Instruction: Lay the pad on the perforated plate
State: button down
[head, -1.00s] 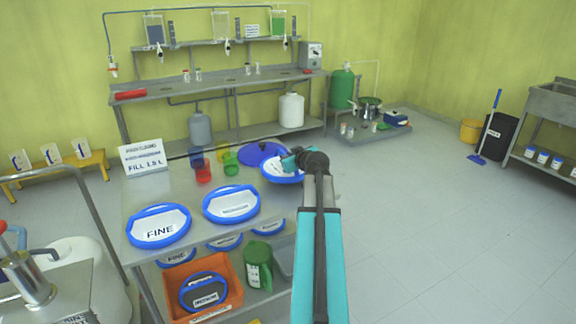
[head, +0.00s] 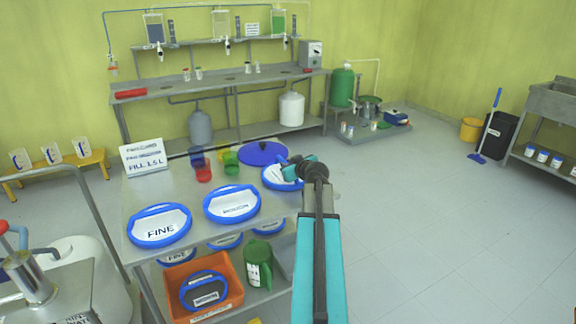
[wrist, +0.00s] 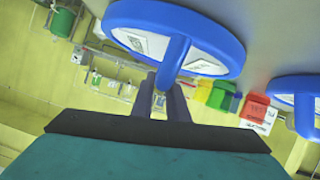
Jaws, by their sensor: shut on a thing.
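My gripper (head: 296,167) is shut on the blue handle of a round pad (head: 274,177) with a blue rim and white face, at the far right corner of the steel table. In the wrist view the gripper fingers (wrist: 171,82) close on the handle of this pad (wrist: 228,25). My gripper partly covers its label in the head view. Whether the pad touches the tabletop is hard to tell. Two similar pads lie on the table, one marked FINE (head: 160,227) and one beside it (head: 231,204) with a blurred label. I cannot make out a perforated plate.
A blue lid (head: 262,151) lies just behind the held pad, with coloured cups (head: 204,172) and a sign (head: 144,157) to its left. An orange crate (head: 236,285) and a green jug (head: 258,264) stand on the lower shelf. The floor (head: 440,220) at right is clear.

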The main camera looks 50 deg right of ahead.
jog(key=shift+f, duration=0.1)
jog(key=c, duration=1.7)
grip_release()
jog(key=shift+c, duration=0.2)
jog(key=shift+r, duration=0.2)
jog(key=shift+s+a+r, duration=0.1)
jog(key=shift+s+a, duration=0.2)
jog(key=shift+s, duration=0.25)
jog(key=b+v, duration=0.1)
jog(key=v, duration=0.9)
jog(key=shift+s+r+b, duration=0.2)
jog(key=shift+s+b, duration=0.1)
jog(key=shift+a, duration=0.1)
